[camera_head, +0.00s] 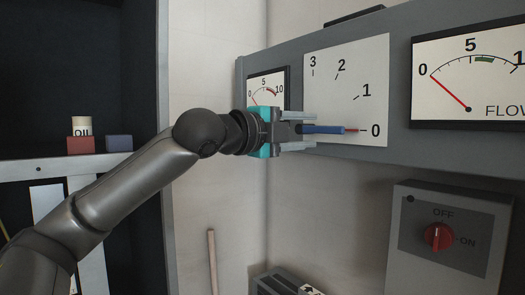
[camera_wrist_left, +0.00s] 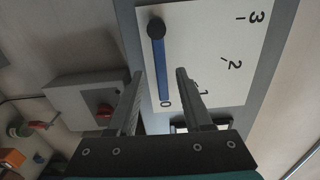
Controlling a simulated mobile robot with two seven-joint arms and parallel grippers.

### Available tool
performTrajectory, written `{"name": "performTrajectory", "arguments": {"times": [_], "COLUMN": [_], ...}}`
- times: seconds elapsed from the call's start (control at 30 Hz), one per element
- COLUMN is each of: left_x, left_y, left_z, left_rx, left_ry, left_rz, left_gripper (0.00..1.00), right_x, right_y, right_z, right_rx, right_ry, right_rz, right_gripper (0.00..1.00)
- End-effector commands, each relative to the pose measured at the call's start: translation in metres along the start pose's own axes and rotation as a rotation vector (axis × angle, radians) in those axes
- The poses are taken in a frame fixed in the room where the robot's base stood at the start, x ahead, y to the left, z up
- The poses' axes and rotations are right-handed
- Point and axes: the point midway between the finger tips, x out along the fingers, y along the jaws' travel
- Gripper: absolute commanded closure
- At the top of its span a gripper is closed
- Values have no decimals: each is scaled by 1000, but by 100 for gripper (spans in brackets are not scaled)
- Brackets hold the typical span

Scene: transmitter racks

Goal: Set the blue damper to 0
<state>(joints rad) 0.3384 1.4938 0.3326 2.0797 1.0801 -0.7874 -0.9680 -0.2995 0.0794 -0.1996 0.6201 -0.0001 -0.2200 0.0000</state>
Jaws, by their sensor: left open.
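The blue damper lever (camera_head: 325,129) lies about level in front of a white dial plate (camera_head: 340,75) marked 0 to 3. A thin reddish tip at its right end points at the 0. In the left wrist view the blue lever (camera_wrist_left: 162,68) runs from a black round pivot (camera_wrist_left: 156,28) to beside the 0. My left gripper (camera_head: 314,131) is open, with one finger above and one below the lever in the head view. In the wrist view the lever shows between the two fingers; contact cannot be told. The gripper hides the lever's left part in the head view. My right gripper is not in view.
A FLOW gauge (camera_head: 468,80) is right of the dial, and a smaller gauge (camera_head: 266,88) is left, partly hidden by my gripper. Below is a grey box with a red OFF/ON knob (camera_head: 438,237). A dark shelf (camera_head: 60,80) stands at left.

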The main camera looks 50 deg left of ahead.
Motion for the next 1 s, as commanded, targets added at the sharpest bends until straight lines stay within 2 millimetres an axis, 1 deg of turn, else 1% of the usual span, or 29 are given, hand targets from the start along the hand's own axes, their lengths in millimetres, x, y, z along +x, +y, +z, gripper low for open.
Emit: {"name": "performTrajectory", "arguments": {"times": [0.03, 0.17, 0.3, 0.5, 0.6, 0.8, 1.0], "left_x": [-6, -24, -48, -80, -92, -102, -103], "left_y": [4, 4, 3, 3, 1, 0, 0], "left_z": [-1, -1, -1, 0, 0, 0, 0], "left_rx": [-1, -2, -1, 2, 1, 1, 2], "left_ry": [1, 3, 2, 1, 1, 1, 1], "left_rz": [-4, -6, -6, -2, -2, 1, 1], "left_gripper": [50, 50, 50, 50, 50, 50, 50], "right_x": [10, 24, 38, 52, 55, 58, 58], "right_y": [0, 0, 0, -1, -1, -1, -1], "right_z": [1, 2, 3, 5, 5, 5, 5], "right_rx": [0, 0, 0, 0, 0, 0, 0], "right_ry": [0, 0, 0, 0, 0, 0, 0], "right_rz": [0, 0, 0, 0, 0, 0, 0], "right_gripper": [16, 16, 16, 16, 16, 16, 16]}}
